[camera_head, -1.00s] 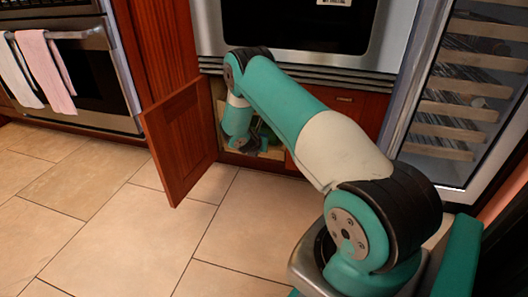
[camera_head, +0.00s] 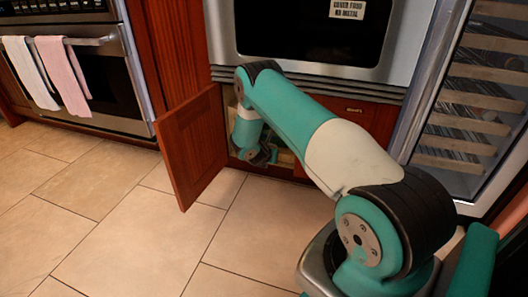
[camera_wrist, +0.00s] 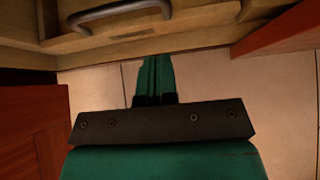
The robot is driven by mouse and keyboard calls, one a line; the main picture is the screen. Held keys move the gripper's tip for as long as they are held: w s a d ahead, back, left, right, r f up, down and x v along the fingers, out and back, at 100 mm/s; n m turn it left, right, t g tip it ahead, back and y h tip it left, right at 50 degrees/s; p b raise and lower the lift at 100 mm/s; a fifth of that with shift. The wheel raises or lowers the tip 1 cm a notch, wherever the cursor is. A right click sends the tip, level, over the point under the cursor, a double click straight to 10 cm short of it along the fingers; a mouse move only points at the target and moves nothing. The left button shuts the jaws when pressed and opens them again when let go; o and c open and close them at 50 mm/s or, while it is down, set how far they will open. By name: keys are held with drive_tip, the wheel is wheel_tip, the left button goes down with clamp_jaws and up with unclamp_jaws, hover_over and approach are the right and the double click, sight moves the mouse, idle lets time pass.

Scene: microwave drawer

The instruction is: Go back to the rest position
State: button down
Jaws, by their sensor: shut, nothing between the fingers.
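My arm reaches forward from the lower right in the head view, and its wrist hangs at the open cabinet under the microwave. My gripper (camera_head: 262,156) is small and partly hidden there, low in front of the cabinet opening. In the wrist view my gripper (camera_wrist: 154,75) is shut, its two green fingers together with nothing between them. The fingers point toward a pale wooden front with a curved metal handle (camera_wrist: 120,12), and they appear over the floor tiles, apart from the handle.
The open red-brown cabinet door (camera_head: 193,147) stands out to the left of my wrist. The microwave (camera_head: 310,35) is above, and a wine cooler (camera_head: 470,95) is at right. An oven (camera_head: 85,75) with towels is at left. The tiled floor (camera_head: 120,215) in front is clear.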

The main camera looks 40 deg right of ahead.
drive_tip(key=p+v, duration=0.4)
drive_tip(key=v, duration=0.6)
drive_tip(key=shift+w, duration=0.2)
